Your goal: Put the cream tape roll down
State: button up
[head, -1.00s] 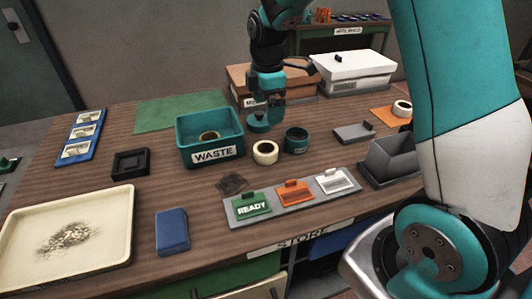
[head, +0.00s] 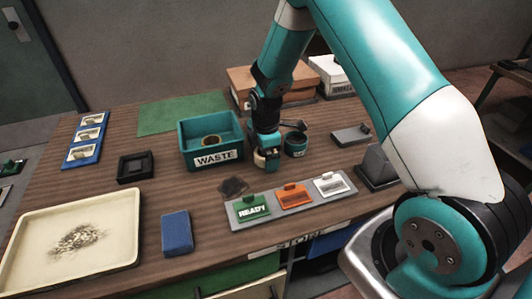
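My gripper (head: 267,160) is low over the table, just right of the teal WASTE bin and behind the label stand. A small cream patch of the cream tape roll (head: 260,158) shows at its fingertips; the gripper hides most of the roll. I cannot tell whether the fingers are closed on it or whether it touches the table.
The WASTE bin (head: 197,158) holds a tan ring. A teal roll (head: 296,146) stands close right of my gripper.

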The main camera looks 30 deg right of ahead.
jog(key=c, duration=1.1)
jog(key=shift+o, duration=0.2)
